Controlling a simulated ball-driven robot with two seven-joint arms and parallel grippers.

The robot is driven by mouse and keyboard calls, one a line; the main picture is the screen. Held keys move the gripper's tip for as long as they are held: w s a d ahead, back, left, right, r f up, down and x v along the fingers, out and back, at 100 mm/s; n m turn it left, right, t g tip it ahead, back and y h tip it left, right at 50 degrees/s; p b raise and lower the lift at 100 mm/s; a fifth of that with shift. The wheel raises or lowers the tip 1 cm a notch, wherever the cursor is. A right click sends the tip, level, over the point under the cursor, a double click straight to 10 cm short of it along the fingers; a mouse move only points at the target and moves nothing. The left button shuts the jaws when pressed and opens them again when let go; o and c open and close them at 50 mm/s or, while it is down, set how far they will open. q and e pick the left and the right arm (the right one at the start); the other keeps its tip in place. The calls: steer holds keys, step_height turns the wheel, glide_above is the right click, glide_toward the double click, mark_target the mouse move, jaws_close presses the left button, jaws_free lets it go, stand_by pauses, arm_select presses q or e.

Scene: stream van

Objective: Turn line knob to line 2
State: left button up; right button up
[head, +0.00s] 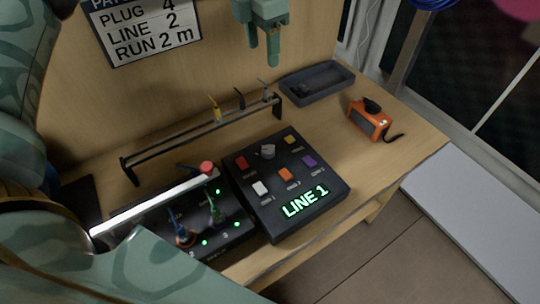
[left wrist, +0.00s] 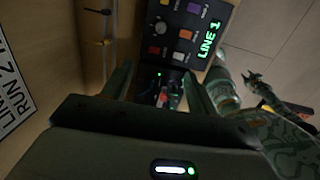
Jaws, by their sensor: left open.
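The dark control box (head: 318,222) sits on the desk, its display (head: 304,202) lit green with "LINE 1". The grey round line knob (head: 267,151) is near its back edge, between a red and a yellow button; its pointer direction is too small to read. It also shows in the left wrist view (left wrist: 161,28). My left gripper (head: 263,55) hangs fingers down, high above and behind the knob, apart from it. Its fingers are spread and empty in the left wrist view (left wrist: 158,75).
The patch box (head: 232,228) with plugged cables and green lights stands left of the control box. A black rack (head: 185,139) with leads runs behind both. A grey tray (head: 316,84) and an orange device (head: 369,120) lie right. A sign (head: 150,30) reads "LINE 2".

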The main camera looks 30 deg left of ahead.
arm_select(q)
steer(key=g+b, duration=0.1)
steer(key=b, duration=0.9)
glide_above(268, 149)
step_height(268, 149, down, 17)
step_height(268, 149, down, 16)
steer(key=b, duration=0.5)
steer(key=shift+f, duration=0.15)
arm_select(e)
steer(key=s+f, duration=0.3)
steer(key=f, duration=0.5)
steer(key=s+f+g, duration=0.1)
steer(key=s+f, duration=0.1)
steer(key=f, duration=0.7)
steer(key=shift+s+f+g, duration=0.3)
steer(key=shift+s, duration=0.1)
steer(key=shift+a, duration=0.1)
arm_select(q)
steer(key=c, duration=1)
